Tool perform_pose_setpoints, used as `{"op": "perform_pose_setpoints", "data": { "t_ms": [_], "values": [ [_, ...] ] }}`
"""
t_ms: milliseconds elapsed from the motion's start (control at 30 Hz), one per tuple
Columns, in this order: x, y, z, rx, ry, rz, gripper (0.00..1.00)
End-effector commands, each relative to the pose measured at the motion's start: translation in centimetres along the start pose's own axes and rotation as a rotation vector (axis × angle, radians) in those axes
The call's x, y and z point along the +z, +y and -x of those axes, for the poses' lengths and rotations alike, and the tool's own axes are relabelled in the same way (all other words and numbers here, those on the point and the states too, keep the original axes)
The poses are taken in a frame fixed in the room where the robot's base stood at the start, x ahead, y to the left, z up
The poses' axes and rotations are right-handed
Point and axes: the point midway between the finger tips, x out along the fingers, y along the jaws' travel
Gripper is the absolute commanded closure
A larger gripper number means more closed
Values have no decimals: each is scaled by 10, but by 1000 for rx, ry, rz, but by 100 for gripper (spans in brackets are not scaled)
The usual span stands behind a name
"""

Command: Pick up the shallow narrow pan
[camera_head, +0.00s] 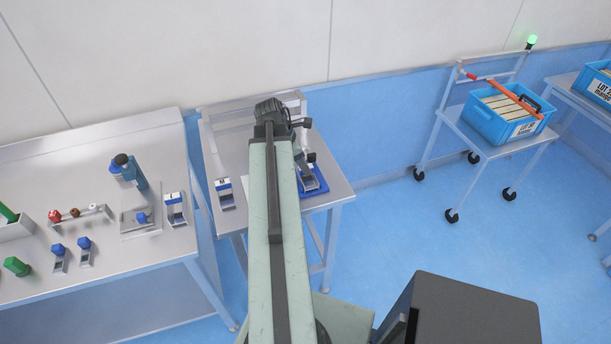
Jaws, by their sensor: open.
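My arm reaches over the middle steel table. My gripper (309,158) is open at its far end, pointing down, partly hidden by my own arm. Just below it, a small narrow metal pan (308,183) sits on a blue tray (321,188). I cannot tell if the fingers are around the pan or only above it. A second small metal pan (226,200) with a blue and white end stands on the same table, left of my arm. Which of the two is the shallow narrow pan is too small to tell.
A left bench (100,255) holds a blue device (130,172), another small pan (175,212), and several knobbed items. At right a cart (500,140) carries a blue crate (482,124); another crate (594,86) sits on a table at the far right. The blue floor between is clear.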

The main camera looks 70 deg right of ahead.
Motion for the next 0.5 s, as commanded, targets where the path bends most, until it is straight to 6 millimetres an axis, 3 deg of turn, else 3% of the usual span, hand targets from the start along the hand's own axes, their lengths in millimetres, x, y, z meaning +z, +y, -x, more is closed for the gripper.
{"op": "perform_pose_setpoints", "data": {
  "t_ms": [33, 100, 367, 500],
  "values": [
    [-4, 0, -18, 0, 0, -1, 51],
    [-3, 0, -29, 0, 0, -1, 51],
    [0, 0, -30, 1, 0, 0, 51],
    [0, 0, -29, 0, 0, 0, 84]
  ]
}}
